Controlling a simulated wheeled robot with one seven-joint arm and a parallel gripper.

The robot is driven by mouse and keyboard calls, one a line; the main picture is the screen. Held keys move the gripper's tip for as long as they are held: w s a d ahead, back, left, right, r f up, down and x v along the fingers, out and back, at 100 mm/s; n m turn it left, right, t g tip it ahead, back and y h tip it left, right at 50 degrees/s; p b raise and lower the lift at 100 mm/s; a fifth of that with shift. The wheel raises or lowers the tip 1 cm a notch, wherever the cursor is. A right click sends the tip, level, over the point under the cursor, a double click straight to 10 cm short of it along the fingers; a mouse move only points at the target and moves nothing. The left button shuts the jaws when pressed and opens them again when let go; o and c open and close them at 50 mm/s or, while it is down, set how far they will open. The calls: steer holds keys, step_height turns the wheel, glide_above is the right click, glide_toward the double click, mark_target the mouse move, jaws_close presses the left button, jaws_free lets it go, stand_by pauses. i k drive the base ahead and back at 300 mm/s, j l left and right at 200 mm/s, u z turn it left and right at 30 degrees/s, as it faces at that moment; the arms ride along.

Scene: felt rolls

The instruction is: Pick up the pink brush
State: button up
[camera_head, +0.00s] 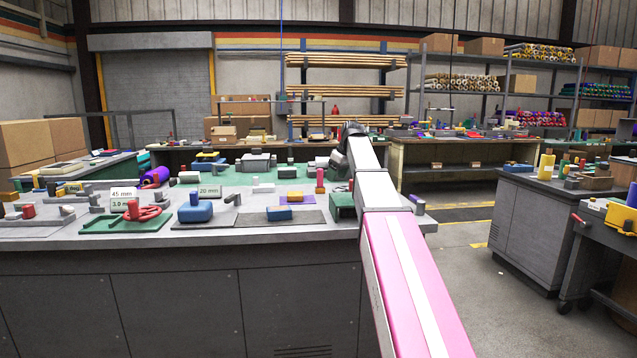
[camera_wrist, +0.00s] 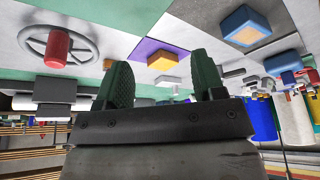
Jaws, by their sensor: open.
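In the head view the dark end of my arm is above the bench, right of and higher than the pinkish piece. The fingertips are hidden there.
The grey bench (camera_head: 300,240) holds a red handwheel (camera_head: 140,213), a blue rounded block (camera_head: 195,210), a blue block with an orange top (camera_head: 279,213) and a green box (camera_head: 342,205). Other benches stand behind and right. Open floor lies at the right.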

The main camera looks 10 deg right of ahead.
mark_target(320, 189)
steer(key=i, duration=0.85)
